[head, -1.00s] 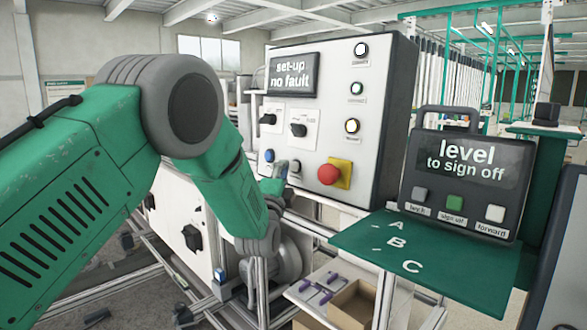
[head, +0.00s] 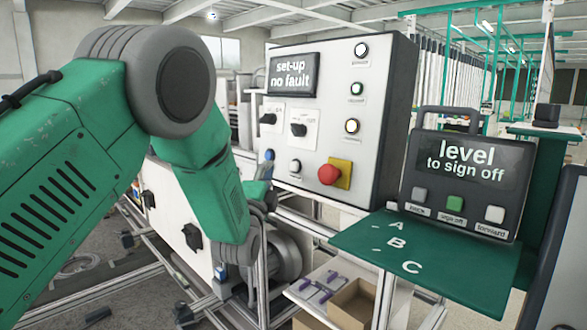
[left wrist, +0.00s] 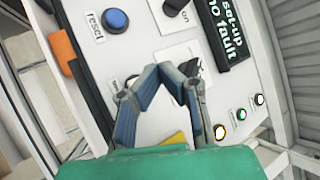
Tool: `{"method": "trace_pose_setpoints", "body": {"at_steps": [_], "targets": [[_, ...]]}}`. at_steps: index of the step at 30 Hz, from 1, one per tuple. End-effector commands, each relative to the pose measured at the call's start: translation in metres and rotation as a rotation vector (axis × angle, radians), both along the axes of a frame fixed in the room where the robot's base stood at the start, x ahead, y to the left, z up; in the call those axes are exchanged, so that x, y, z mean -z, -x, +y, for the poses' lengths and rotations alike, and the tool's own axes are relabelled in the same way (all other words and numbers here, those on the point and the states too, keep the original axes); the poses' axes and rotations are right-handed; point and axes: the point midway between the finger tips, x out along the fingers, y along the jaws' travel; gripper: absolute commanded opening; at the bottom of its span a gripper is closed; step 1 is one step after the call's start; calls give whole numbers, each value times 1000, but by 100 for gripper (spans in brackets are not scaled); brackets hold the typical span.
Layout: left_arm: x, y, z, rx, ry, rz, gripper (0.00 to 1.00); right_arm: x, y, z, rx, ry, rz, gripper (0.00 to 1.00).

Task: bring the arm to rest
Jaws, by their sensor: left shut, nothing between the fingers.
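My left arm, green and grey, reaches in from the left in the head view and bends down in front of the control box. My left gripper (head: 264,176) is small there and partly hidden by my own arm; it is just left of the control box (head: 385,125). In the left wrist view my left gripper (left wrist: 161,70) has its fingertips together with nothing between them, in front of the white panel face. It lies between the blue reset button (left wrist: 115,21) and a black rotary switch (left wrist: 190,68). My right gripper is not in view.
The box carries a set-up no fault display (head: 294,75), a red emergency stop (head: 329,174) and lamps. To the right, a sign-off terminal (head: 465,180) stands by a green shelf (head: 450,278) lettered A, B, C. Below are an open carton (head: 355,303) and metal frame rails.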

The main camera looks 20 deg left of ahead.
Motion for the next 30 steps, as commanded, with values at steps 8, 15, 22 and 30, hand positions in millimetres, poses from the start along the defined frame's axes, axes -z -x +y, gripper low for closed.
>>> {"method": "trace_pose_setpoints", "body": {"at_steps": [8,15,22,30], "targets": [[0,0,0,0,0,0,0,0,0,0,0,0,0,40],[0,0,0,0,1,1,0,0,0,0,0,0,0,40],[73,7,-3,49,119,141,0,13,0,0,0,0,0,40],[269,66,-14,97,519,552,0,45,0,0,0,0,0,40]]}}
